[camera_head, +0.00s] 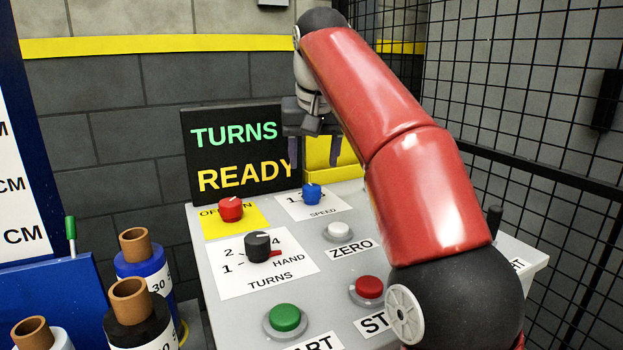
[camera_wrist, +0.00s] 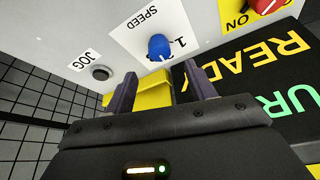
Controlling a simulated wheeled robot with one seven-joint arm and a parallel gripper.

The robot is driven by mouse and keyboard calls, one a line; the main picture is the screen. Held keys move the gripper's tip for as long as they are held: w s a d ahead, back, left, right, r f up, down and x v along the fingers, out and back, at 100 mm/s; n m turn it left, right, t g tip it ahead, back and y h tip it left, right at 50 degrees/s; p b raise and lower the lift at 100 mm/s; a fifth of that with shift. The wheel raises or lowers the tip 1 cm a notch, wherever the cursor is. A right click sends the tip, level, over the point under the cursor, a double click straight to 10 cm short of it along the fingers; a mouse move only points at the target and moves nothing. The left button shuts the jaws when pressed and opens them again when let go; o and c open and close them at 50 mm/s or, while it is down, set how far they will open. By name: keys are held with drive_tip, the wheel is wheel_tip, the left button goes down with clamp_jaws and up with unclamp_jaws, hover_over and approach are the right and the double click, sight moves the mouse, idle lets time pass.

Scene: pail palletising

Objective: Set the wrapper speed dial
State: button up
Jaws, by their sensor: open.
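The wrapper speed dial is a small blue knob (camera_head: 312,194) on a white plate marked SPEED, at the back of the control panel. Its plate numbers are partly hidden by the knob. In the wrist view the blue knob (camera_wrist: 158,46) stands upside down in the picture, beyond the fingertips and between their lines. My gripper (camera_head: 314,160) is open and empty, above and behind the knob with its fingers pointing down. Its two dark fingers (camera_wrist: 157,76) also show in the wrist view, apart from the knob.
Beside the dial are a red knob (camera_head: 230,208), a black TURNS knob (camera_head: 258,246), a white ZERO button (camera_head: 339,231), green (camera_head: 285,317) and red (camera_head: 368,288) buttons. A display (camera_head: 240,155) reads TURNS READY. A yellow block (camera_head: 330,157) stands behind. Mesh fencing (camera_head: 540,90) is at right.

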sight(312, 187)
drive_tip(key=x, duration=0.7)
drive_tip(key=shift+f, duration=0.1)
drive_tip(key=c, duration=1)
